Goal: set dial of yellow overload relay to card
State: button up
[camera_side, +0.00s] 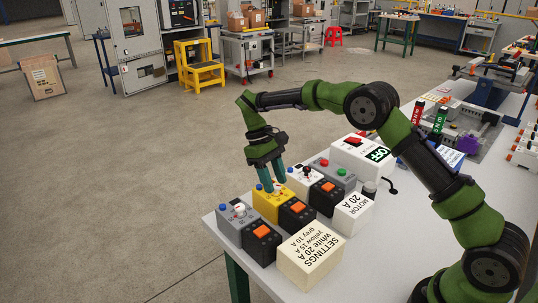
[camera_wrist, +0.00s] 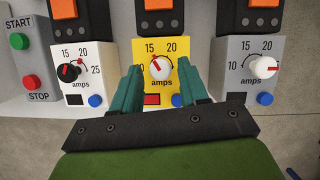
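The yellow overload relay (camera_side: 268,203) stands in the row on the bench, between a white and a grey one. In the wrist view its face (camera_wrist: 148,48) shows 15 and 20 above a white dial (camera_wrist: 160,67) with a red pointer mark, tilted toward upper left. My gripper (camera_wrist: 161,84) is open, its teal fingers on either side of the dial with gaps to it; the left finger hides part of the scale. In the side view my gripper (camera_side: 274,182) points down at the yellow relay. The settings card (camera_side: 311,254) appears to list white 20 A, yellow 15 A, grey 10 A.
The white relay (camera_wrist: 83,76) with a black dial and the grey relay (camera_wrist: 243,70) with a white dial flank it closely. A START/STOP box (camera_wrist: 18,65) is at left. A motor block (camera_side: 352,213) and an OFF box (camera_side: 362,156) stand behind.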

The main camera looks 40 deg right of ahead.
jog(key=shift+o, duration=0.5)
jog(key=v, duration=0.7)
jog(key=shift+r, duration=0.2)
jog(key=shift+w, duration=0.1)
